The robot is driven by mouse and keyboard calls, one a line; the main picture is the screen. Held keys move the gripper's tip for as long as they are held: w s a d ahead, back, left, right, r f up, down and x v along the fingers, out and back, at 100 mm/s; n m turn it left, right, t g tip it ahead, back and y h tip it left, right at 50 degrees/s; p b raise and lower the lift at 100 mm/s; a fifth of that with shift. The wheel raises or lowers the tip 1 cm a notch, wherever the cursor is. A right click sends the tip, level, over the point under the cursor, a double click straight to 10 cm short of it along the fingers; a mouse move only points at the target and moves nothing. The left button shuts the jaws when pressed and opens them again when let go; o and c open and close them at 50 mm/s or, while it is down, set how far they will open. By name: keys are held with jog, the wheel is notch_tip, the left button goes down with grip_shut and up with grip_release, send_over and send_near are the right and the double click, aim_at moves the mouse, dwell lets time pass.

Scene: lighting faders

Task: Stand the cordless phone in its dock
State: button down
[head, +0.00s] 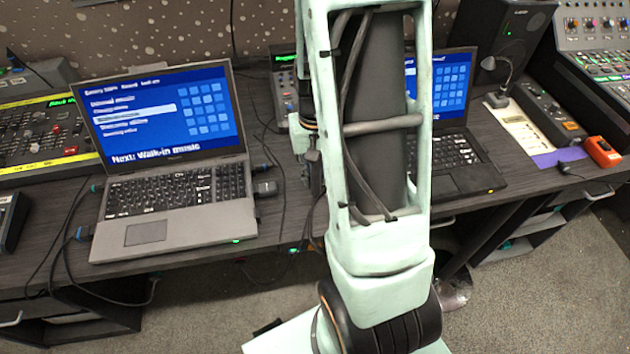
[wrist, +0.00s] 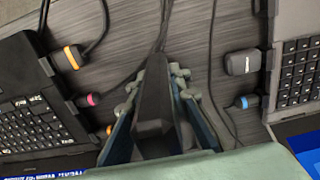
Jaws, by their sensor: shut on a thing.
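My gripper (wrist: 165,85) is shut on a dark, long, wedge-shaped thing, seemingly the cordless phone (wrist: 154,108), in the wrist view. The blue-grey fingers lie along both its sides. It is above the grey desk, in the gap between two laptops; I cannot tell whether it touches the desk. In the head view my arm hides most of the gripper and the thing it holds. I cannot make out the dock in either view.
An open laptop (head: 170,190) stands left and another (head: 455,150) right, partly behind my arm. Cables and plugs (wrist: 240,62) lie around the gap on the desk (wrist: 215,30). A speaker (head: 515,40), a mixer (head: 595,45) and an orange box (head: 602,151) are at the right.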

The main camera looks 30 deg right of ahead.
jog(key=shift+f, duration=0.35)
jog(key=shift+f, duration=0.15)
jog(key=c, duration=1.8)
grip_release()
